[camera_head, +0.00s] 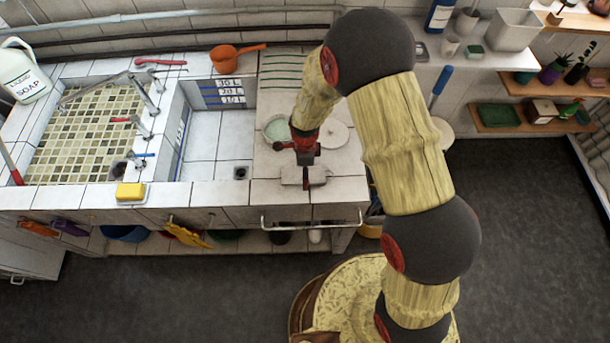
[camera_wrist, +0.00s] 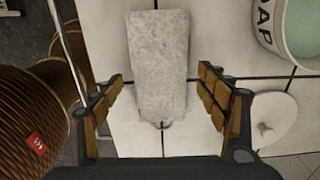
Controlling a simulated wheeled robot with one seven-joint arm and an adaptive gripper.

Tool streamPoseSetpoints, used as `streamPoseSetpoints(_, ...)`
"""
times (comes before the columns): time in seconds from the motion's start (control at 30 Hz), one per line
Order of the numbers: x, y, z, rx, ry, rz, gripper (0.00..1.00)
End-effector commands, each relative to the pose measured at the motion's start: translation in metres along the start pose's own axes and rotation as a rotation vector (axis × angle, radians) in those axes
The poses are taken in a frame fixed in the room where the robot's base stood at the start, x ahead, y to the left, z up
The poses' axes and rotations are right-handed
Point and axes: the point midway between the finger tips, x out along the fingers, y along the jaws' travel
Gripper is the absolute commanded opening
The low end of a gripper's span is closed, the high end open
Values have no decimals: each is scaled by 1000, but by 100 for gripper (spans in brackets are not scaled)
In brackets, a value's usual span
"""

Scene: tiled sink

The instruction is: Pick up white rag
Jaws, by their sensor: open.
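The white rag (camera_head: 290,177), a flat greyish-white oblong, lies on the tiled counter near its front edge. In the wrist view the rag (camera_wrist: 158,45) runs lengthwise up the upper middle of the picture. My gripper (camera_wrist: 160,80) is open and empty, with one finger to the left and one to the right of the rag's near part. In the head view my gripper (camera_head: 306,172) points down over the rag and partly hides it. I cannot tell how high the fingertips are above the counter.
An open soap container (camera_wrist: 290,30) with pale green contents and a round white lid (camera_wrist: 272,118) stand to the right in the wrist view. In the head view, a sink basin (camera_head: 215,150) lies left of the rag, and a metal rail (camera_head: 312,224) runs along the counter's front.

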Motion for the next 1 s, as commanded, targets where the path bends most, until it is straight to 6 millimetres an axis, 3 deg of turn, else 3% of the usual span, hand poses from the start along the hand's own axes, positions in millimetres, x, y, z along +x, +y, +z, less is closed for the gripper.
streamPoseSetpoints(0.27, 4, -1, 0, 0, -1, -1, 74)
streamPoseSetpoints(1.0, 4, -1, 0, 0, 0, -1, 32)
